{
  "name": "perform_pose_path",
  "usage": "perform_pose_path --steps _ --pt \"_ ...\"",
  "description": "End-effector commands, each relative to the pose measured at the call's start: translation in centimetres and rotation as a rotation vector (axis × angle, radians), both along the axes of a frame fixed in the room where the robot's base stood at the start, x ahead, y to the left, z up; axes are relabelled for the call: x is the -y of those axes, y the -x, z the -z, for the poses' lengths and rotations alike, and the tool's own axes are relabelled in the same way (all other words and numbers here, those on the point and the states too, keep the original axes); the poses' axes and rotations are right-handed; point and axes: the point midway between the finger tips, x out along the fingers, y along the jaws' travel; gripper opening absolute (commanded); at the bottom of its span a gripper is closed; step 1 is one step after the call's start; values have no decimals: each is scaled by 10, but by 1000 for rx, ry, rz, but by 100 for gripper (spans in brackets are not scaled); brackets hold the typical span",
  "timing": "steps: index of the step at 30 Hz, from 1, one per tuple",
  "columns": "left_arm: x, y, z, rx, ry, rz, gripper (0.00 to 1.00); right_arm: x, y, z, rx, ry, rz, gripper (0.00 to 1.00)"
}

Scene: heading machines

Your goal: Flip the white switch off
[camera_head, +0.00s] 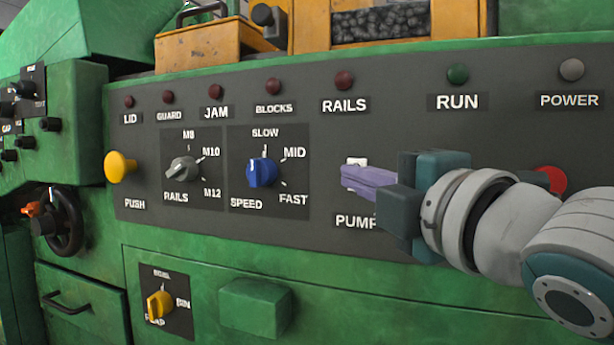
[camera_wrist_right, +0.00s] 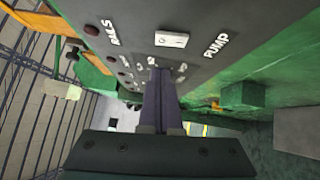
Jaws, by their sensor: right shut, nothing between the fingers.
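The white switch (camera_head: 357,161) sits on the dark grey panel above the PUMP label, mostly hidden behind my fingers in the head view. In the right wrist view the white switch (camera_wrist_right: 172,39) shows whole, next to the PUMP lettering. My right gripper (camera_head: 346,179) is shut and empty, its purple fingers pointing left across the front of the switch. In the right wrist view the fingertips (camera_wrist_right: 161,73) lie just below the switch in the picture, with a strip of panel showing between. I cannot tell whether they touch the panel. My left gripper is in neither view.
A blue SPEED knob (camera_head: 262,172) and a grey RAILS knob (camera_head: 183,169) are left of my fingers. A yellow PUSH button (camera_head: 119,167) is farther left. A red button (camera_head: 552,179) shows partly behind my right arm. A green block (camera_head: 254,307) juts out below.

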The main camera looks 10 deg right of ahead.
Motion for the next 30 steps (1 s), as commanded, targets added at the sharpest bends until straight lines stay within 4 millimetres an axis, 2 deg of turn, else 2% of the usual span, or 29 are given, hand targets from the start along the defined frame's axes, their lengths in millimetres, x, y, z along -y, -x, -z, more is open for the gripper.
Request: perform_pose_path --steps 3,9,21,23,27,30 --pt "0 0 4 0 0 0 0 13 -15 -2 3 2 4 0" --pt "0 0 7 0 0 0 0 22 -28 -4 2 2 2 0" --pt "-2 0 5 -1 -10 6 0 23 -30 -5 -1 1 2 0" --pt "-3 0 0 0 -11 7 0 24 -31 -8 -7 -3 2 0" --pt "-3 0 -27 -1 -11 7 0 26 -35 -16 -53 -30 2 0" --pt "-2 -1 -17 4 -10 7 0 26 -34 -6 -50 -32 1 0"
